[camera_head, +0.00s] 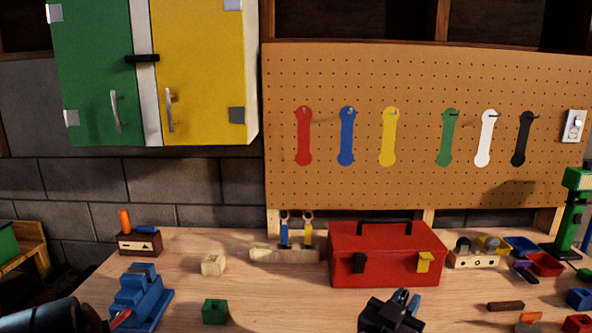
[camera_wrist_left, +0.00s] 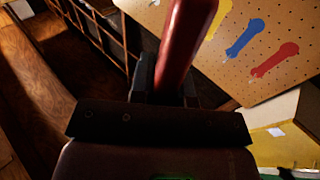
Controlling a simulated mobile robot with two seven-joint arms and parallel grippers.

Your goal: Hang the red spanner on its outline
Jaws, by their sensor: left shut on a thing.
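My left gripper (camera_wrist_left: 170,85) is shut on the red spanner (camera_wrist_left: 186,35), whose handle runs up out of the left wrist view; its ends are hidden. In the head view, my left arm comes in at the bottom left corner, and a small red part shows by the left gripper (camera_head: 106,322), beside the blue vise. The red outline (camera_head: 304,137) is at the left of the row on the pegboard (camera_head: 350,190), with a small peg near its top. It also shows in the left wrist view (camera_wrist_left: 275,60). The gripper is well below and left of this outline.
Blue (camera_head: 347,137), yellow, green, white and black outlines share the pegboard. A green-and-yellow cabinet (camera_head: 200,75) hangs upper left.

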